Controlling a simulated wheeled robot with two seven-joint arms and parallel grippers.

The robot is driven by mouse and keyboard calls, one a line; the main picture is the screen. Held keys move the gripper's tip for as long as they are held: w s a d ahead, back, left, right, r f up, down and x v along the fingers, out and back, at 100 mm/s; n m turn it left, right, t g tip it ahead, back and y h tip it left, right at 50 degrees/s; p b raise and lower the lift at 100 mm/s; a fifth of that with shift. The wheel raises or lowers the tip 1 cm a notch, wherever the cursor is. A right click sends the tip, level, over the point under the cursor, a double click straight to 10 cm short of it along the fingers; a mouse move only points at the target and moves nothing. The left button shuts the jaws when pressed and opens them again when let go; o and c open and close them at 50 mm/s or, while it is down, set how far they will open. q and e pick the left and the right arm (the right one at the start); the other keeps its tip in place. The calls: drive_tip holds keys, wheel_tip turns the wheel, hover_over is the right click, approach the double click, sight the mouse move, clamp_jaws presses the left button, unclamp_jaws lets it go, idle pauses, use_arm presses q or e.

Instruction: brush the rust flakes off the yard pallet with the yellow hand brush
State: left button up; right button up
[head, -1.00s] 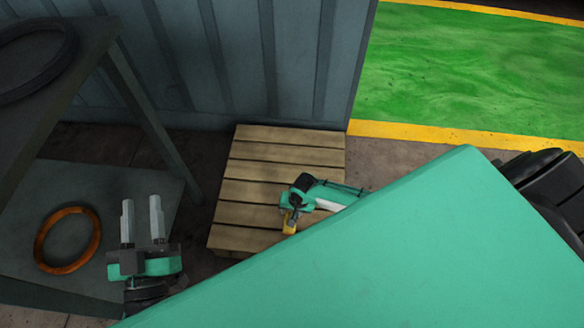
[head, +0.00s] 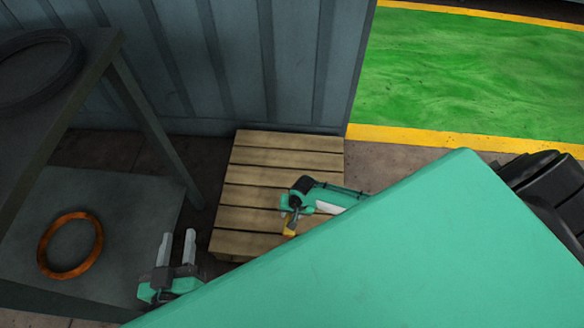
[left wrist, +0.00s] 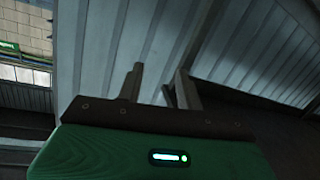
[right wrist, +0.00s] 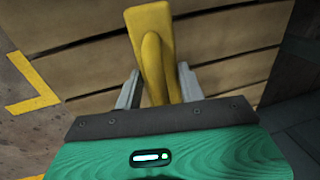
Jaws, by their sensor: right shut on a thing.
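The yard pallet (head: 290,160) is a slatted wooden pallet on the floor against the grey wall. The yellow hand brush (right wrist: 153,45) is between the fingers of my right gripper (right wrist: 156,88), which is shut on it. In the head view the brush (head: 290,228) shows as a small yellow piece below my right gripper (head: 292,208), over the pallet's right part. No rust flakes can be made out on the slats that show. My left gripper (head: 177,248) is open and empty, left of the pallet; its two fingers stand apart in the left wrist view (left wrist: 158,85).
A dark rack stands at the left, with an orange-brown ring (head: 70,245) on its lower shelf (head: 130,200) and a dark ring (head: 40,66) on top. A corrugated wall (head: 235,60) rises behind the pallet. A green floor area with a yellow border (head: 450,140) lies right.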

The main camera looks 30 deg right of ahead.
drive_tip(key=shift+r, duration=0.25)
drive_tip(key=shift+r+p, duration=0.3)
drive_tip(key=shift+p, duration=0.25)
drive_tip(key=shift+r+p, duration=0.4)
use_arm(q)
drive_tip(key=s+a+f+g+y+p, duration=0.1)
drive_tip(key=s+a+f+g+y, duration=0.1)
drive_tip(key=a+f+g, duration=0.1)
drive_tip(key=shift+s+a+f+g, duration=0.2)
drive_tip(key=shift+a+g, duration=0.5)
drive_tip(key=shift+g, duration=0.4)
use_arm(e)
drive_tip(key=shift+r, duration=0.5)
